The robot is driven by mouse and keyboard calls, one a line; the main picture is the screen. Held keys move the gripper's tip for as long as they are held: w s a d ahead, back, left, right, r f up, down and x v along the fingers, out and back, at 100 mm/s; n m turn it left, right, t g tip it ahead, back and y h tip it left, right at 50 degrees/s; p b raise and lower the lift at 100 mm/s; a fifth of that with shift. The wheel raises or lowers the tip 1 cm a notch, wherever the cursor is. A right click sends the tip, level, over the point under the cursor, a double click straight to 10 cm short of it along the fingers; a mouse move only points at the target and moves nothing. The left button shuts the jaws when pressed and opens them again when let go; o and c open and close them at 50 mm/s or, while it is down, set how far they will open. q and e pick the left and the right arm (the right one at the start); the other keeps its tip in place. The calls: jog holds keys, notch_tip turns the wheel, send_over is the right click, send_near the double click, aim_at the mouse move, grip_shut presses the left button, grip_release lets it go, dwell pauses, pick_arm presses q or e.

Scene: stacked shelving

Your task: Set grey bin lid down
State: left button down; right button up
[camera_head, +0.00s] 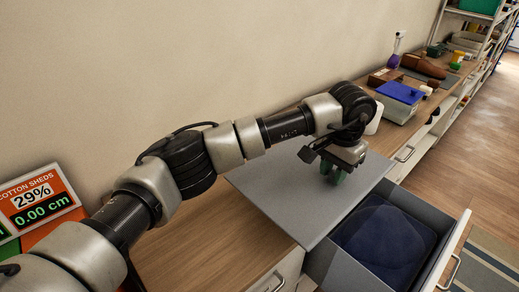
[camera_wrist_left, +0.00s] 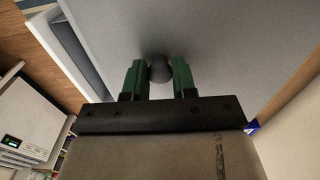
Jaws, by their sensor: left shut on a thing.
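The grey bin lid (camera_head: 265,180) is a flat, wide panel over the wooden counter, its front edge reaching beside the open grey bin (camera_head: 318,262). My left gripper (camera_head: 333,174) is above the lid, pointing down, with green fingers. In the left wrist view the gripper (camera_wrist_left: 159,72) is shut on the lid's round dark knob (camera_wrist_left: 160,68), one finger on each side. The lid (camera_wrist_left: 230,40) fills most of that view. I cannot tell whether the lid touches the counter. My right gripper is not in view.
The bin holds dark blue cloth (camera_head: 385,238). The wooden counter (camera_head: 200,240) is clear at the near left, beside an orange sign (camera_head: 38,203). A wall runs behind.

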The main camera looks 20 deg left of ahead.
aim_at(280, 179)
pick_arm(q)
jog(key=shift+s+a, duration=0.2)
jog(key=shift+a, duration=0.7)
jog(key=a+f+p, duration=0.1)
jog(key=a+f, duration=0.1)
jog(key=a, duration=0.1)
jog(key=s+a+f+p, duration=0.1)
jog(key=a+f, duration=0.1)
jog(key=a, duration=0.1)
jog(key=s+a+f+p, duration=0.1)
jog(key=a+f, duration=0.1)
jog(key=a, duration=0.1)
jog(key=shift+a+p, duration=0.25)
jog(key=shift+p, duration=0.05)
jog(key=shift+s+a+f, duration=0.15)
jog(key=shift+a+f, duration=0.2)
jog(key=shift+f, duration=0.1)
notch_tip(280, 179, down, 3)
jog(key=shift+f+p, duration=0.15)
jog(key=shift+p, duration=0.55)
jog(key=shift+f, duration=0.25)
jog(key=c, duration=1.2)
grip_release()
jog(key=o, duration=0.3)
